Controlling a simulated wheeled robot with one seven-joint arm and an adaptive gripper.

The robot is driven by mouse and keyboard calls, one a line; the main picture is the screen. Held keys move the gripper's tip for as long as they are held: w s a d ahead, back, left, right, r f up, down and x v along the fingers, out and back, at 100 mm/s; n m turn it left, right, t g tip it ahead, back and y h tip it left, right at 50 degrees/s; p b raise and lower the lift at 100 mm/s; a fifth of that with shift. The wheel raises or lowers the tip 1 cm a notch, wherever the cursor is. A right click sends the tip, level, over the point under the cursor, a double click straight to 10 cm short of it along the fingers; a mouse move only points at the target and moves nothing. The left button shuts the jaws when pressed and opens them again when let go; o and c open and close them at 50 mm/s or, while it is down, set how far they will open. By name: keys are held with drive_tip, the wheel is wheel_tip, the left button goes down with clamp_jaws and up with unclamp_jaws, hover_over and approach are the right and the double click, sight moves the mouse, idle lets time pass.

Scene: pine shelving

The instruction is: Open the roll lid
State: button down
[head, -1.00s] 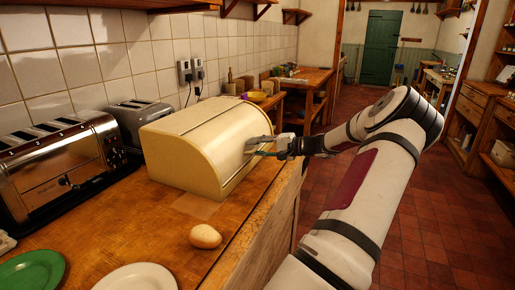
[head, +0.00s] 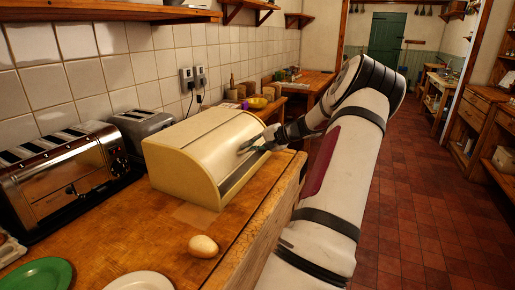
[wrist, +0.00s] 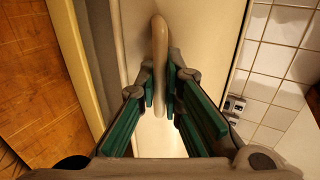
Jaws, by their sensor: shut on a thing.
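The cream bread box (head: 175,183) stands on the wooden worktop, and its curved roll lid (head: 205,140) faces right toward the aisle. A dark gap shows below the lid's lower edge, so the lid is partly raised. My gripper (head: 250,146) reaches the lid's front from the right. In the wrist view my gripper (wrist: 160,88) is shut on the lid's pale bar handle (wrist: 159,45), with one green-padded finger on each side. The inside of the box is mostly hidden.
A chrome toaster (head: 65,180) and a grey toaster (head: 142,125) stand left of the box. An egg-like item (head: 203,246), a green plate (head: 38,275) and a white plate (head: 140,282) lie in front. Tiled wall is behind; open floor (head: 420,210) lies right.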

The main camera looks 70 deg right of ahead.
sight(238, 140)
drive_tip(key=shift+w+r+g+p, duration=0.25)
drive_tip(key=shift+w+r+p, duration=0.05)
drive_tip(key=shift+r, duration=0.2)
drive_tip(key=shift+w+r+g+p, duration=0.25)
drive_tip(key=shift+w+r+p, duration=0.05)
drive_tip(key=shift+r, duration=0.2)
drive_tip(key=shift+w+r, duration=0.55)
drive_tip(key=shift+w, duration=0.05)
drive_tip(key=c, duration=1.7)
unclamp_jaws()
drive_tip(key=shift+s, duration=0.1)
drive_tip(key=v, duration=1.1)
drive_tip(key=shift+s+r, duration=0.2)
drive_tip(key=shift+s, duration=0.1)
